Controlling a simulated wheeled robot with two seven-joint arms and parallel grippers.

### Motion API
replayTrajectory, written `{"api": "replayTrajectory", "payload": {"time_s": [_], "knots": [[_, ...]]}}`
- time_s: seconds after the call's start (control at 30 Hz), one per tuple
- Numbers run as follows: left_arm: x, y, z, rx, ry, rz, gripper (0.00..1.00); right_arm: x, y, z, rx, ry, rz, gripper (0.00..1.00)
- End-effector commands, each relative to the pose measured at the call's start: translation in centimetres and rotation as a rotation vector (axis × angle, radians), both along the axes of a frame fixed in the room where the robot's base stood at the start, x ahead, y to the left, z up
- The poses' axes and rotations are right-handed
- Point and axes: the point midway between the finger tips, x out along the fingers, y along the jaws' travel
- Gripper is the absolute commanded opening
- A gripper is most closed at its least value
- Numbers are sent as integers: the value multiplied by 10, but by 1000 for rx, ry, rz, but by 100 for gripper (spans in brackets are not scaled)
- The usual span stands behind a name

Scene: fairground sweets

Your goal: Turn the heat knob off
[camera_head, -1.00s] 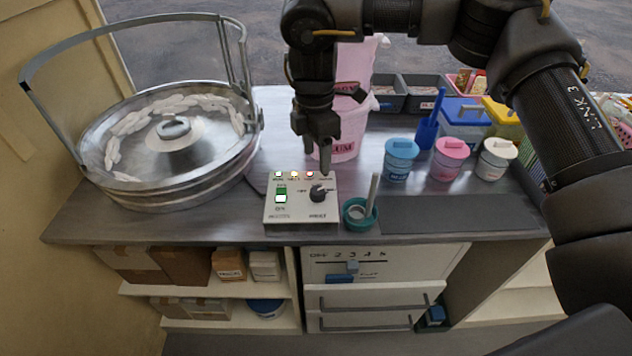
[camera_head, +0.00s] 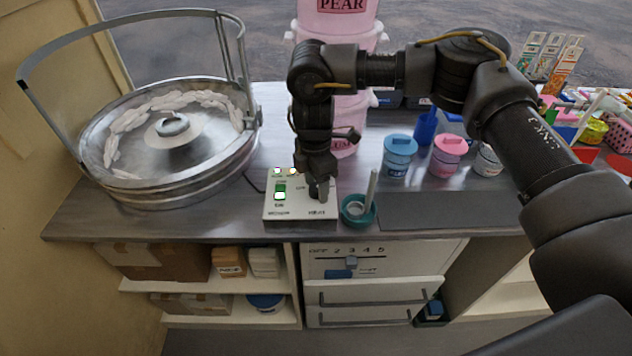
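The white control box (camera_head: 288,213) stands near the front edge of the counter, left of centre. On its left half is a green switch (camera_head: 280,188); two small lit lamps (camera_head: 277,171) show along its back edge. The dark heat knob on its right half is largely covered by my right gripper (camera_head: 318,190). That gripper points straight down with its fingertips at the knob. Whether its fingers are closed on the knob is not clear, and the knob's pointer cannot be read. My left gripper is out of view.
A metal floss bowl (camera_head: 100,183) with a raised hoop stands to the left. A teal cup (camera_head: 359,218) with an upright stick stands close to the box's right. Lidded blue (camera_head: 398,160) and pink (camera_head: 447,157) tubs stand further right. A dark mat (camera_head: 440,211) lies clear in front.

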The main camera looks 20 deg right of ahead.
Motion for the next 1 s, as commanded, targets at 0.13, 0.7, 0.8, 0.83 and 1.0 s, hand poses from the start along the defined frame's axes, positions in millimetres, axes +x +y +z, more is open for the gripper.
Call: {"api": "replayTrajectory", "payload": {"time_s": [0.13,0.7,0.8,0.83,1.0], "knots": [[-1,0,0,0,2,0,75,0,0,0,0,0,0,33],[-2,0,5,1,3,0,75,0,0,1,-1,1,82,11],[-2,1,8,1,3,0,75,0,0,2,-1,1,146,11],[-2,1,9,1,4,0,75,0,0,2,-1,1,170,11],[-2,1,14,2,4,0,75,0,0,2,-1,1,319,11]]}}
